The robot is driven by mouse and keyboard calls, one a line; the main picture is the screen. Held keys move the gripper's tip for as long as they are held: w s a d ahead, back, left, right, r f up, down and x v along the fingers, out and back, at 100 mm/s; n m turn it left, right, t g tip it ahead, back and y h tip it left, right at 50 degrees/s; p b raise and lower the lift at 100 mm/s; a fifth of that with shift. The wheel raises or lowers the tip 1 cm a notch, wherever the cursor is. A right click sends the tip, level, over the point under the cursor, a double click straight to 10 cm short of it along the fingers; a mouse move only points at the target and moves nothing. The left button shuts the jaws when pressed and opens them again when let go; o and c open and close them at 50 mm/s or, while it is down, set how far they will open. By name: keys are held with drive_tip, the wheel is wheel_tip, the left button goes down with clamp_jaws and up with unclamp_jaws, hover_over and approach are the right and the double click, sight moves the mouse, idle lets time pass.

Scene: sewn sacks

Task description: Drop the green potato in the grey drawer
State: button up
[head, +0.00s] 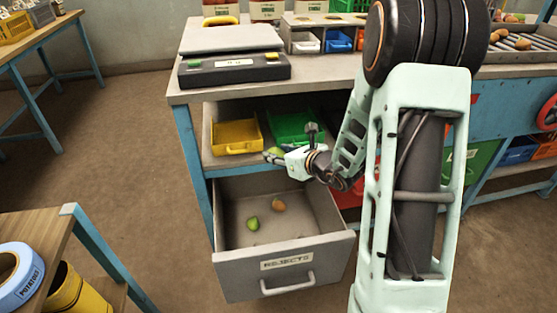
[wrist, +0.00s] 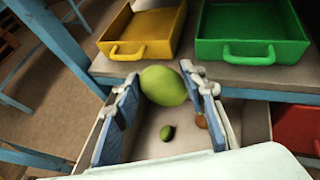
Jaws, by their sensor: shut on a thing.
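My gripper (head: 275,155) is shut on a green potato (wrist: 163,86), holding it above the open grey drawer (head: 284,263) near the drawer's back left part. In the wrist view the potato sits between the two blue-padded fingers, at their far ends. In the head view only part of the held potato (head: 273,152) shows. The drawer front carries a "REJECTS" label and a handle. Inside lie another green potato (head: 253,223) and a brown potato (head: 278,204), apart from each other; both also show in the wrist view, small and below the held one.
A yellow tray (head: 237,136) and a green tray (head: 293,127) stand on the shelf just above and behind the drawer. A scale (head: 233,69) is on the bench top. Floor between is clear.

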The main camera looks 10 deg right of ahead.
wheel_tip(320, 180, down, 6)
drive_tip(key=b, duration=0.4)
drive_tip(key=shift+r, duration=0.1)
drive_tip(key=o, duration=1.4)
drive_tip(key=shift+s, duration=0.1)
drive_tip(key=v, duration=1.1)
drive_tip(key=shift+s+d+r, duration=0.15)
drive_tip(key=shift+s+d, duration=0.05)
drive_tip(key=shift+s, duration=0.15)
